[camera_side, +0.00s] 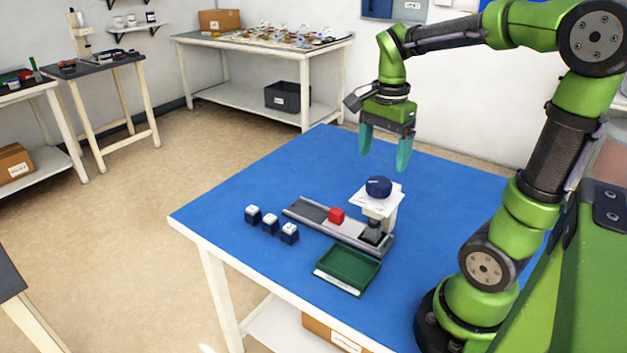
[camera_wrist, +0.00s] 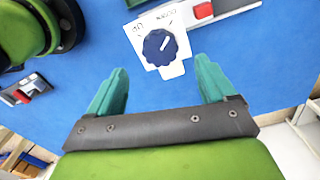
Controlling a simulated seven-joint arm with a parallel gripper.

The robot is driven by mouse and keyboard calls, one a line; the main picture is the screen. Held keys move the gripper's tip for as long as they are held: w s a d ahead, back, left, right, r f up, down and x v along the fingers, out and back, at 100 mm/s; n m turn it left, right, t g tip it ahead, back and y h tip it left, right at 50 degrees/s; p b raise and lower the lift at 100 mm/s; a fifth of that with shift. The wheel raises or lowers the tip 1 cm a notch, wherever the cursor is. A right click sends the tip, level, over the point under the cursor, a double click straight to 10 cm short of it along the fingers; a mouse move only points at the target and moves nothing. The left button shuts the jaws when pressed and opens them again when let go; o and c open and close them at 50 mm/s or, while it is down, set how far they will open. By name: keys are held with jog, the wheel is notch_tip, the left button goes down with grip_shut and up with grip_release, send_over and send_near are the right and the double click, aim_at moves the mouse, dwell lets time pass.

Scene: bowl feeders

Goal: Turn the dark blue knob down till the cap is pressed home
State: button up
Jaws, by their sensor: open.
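The dark blue knob (camera_side: 378,187) sits on top of a white press head (camera_side: 376,203) at the right end of a grey track. In the wrist view the knob (camera_wrist: 160,47) has a white pointer mark and lies beyond my fingertips, between their lines. The white plate around it carries small writing. My gripper (camera_side: 384,160) is open and empty, above the knob and apart from it; its two teal fingers also show in the wrist view (camera_wrist: 158,75). A dark block (camera_side: 371,233) stands under the press head. I cannot make out a separate cap there.
A red block (camera_side: 336,215) sits on the grey track (camera_side: 308,210). A green tray (camera_side: 347,270) lies in front of the track. Several dark blue blocks with white tops (camera_side: 270,223) stand to its left.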

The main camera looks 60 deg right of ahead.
aim_at(380, 181)
notch_tip(380, 181, down, 7)
jog(key=shift+r, duration=0.1)
dwell(0.3)
jog(key=c, duration=1.1)
jog(key=shift+o, duration=0.2)
jog(key=shift+m, duration=0.3)
jog(key=o, duration=1.1)
jog(key=shift+c, duration=0.2)
notch_tip(380, 181, up, 17)
